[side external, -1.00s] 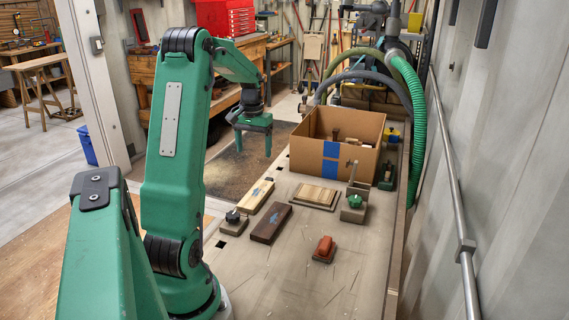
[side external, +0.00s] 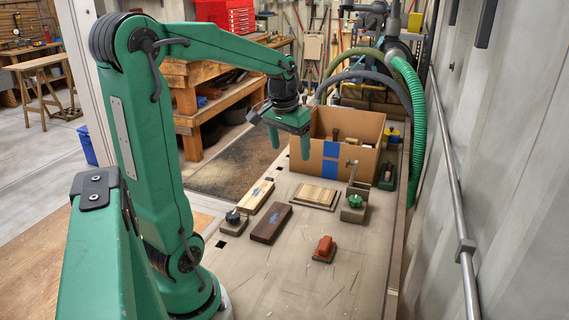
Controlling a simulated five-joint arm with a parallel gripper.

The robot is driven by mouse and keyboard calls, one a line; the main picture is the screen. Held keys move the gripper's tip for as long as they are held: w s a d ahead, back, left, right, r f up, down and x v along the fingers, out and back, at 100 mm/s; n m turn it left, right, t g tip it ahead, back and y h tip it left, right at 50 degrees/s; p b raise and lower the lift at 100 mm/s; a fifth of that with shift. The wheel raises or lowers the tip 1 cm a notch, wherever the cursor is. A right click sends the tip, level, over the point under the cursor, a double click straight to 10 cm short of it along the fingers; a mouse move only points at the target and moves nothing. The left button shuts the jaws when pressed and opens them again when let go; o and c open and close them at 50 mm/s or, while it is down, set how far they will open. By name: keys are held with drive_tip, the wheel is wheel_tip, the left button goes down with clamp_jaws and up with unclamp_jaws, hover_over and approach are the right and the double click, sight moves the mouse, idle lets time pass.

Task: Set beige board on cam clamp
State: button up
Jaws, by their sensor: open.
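A beige board (side external: 256,195) with a small blue mark lies flat on the bench, left of the middle. I cannot tell for sure which fixture is the cam clamp. One small fixture with a dark knob (side external: 233,219) stands at the near end of the beige board. A fixture with an orange-red top (side external: 324,246) sits nearer the front. A fixture with a green knob and an upright post (side external: 354,203) stands to the right. My gripper (side external: 290,149) is open and empty, with its fingers pointing down, in front of the cardboard box and above the bench.
A dark brown board (side external: 270,223) lies beside the beige board. A pale wooden block on a flat plate (side external: 316,195) lies right of it. An open cardboard box (side external: 360,165) with blue tape holds tools at the back. The bench front (side external: 285,275) is mostly clear.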

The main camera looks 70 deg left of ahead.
drive_tip(key=s+d+m+t, duration=0.2)
drive_tip(key=s+d, duration=0.2)
drive_tip(key=d, duration=0.5)
drive_tip(key=s+d+m+t+h, duration=0.1)
drive_tip(key=s+d+m, duration=0.2)
drive_tip(key=d, duration=0.7)
drive_tip(key=shift+s+d+r+t, duration=0.2)
drive_tip(key=shift+s+r+t, duration=0.2)
drive_tip(key=shift+s, duration=0.6)
drive_tip(key=shift+c, duration=0.5)
